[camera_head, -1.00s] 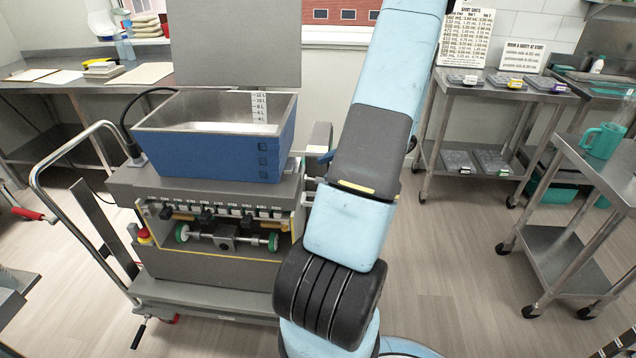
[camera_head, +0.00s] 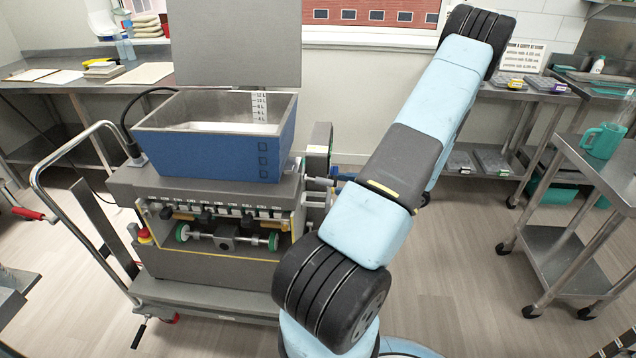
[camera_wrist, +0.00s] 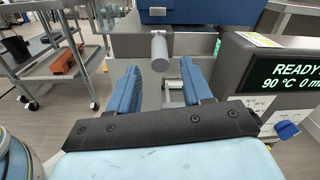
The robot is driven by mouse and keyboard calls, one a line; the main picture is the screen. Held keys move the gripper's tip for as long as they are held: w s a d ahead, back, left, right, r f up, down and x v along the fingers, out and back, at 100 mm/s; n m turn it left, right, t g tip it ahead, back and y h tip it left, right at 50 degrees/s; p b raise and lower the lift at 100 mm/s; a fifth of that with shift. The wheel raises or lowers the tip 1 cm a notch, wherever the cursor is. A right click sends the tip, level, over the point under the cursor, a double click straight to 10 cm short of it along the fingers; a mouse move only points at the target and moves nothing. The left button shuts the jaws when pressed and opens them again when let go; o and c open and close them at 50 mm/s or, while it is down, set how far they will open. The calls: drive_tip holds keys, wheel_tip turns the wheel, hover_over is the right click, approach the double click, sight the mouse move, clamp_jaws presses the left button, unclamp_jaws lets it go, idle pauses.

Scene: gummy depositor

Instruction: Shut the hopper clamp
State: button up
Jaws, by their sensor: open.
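The blue hopper (camera_head: 215,145) sits on top of the grey depositor (camera_head: 205,255) in the head view; its lower edge shows at the top of the wrist view (camera_wrist: 195,12). A grey cylindrical handle (camera_wrist: 159,48), apparently the hopper clamp's, stands out below the hopper in the wrist view. My gripper (camera_wrist: 160,70) is open and empty, its two blue fingers apart. The handle appears between and just beyond the fingertips; I cannot tell whether they touch it. In the head view my gripper is mostly hidden behind my arm, at the depositor's right side.
A display panel (camera_wrist: 285,72) reading READY, 90 °C, stands close on the right in the wrist view. A steel cart with an orange-brown block (camera_wrist: 68,60) is at the left there. In the head view, a steel cart (camera_head: 575,180) with a teal mug (camera_head: 602,140) is at the right.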

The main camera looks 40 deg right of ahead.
sight(316, 181)
drive_tip(key=x, duration=0.8)
drive_tip(key=shift+w+a, duration=0.2)
clamp_jaws()
idle(0.4)
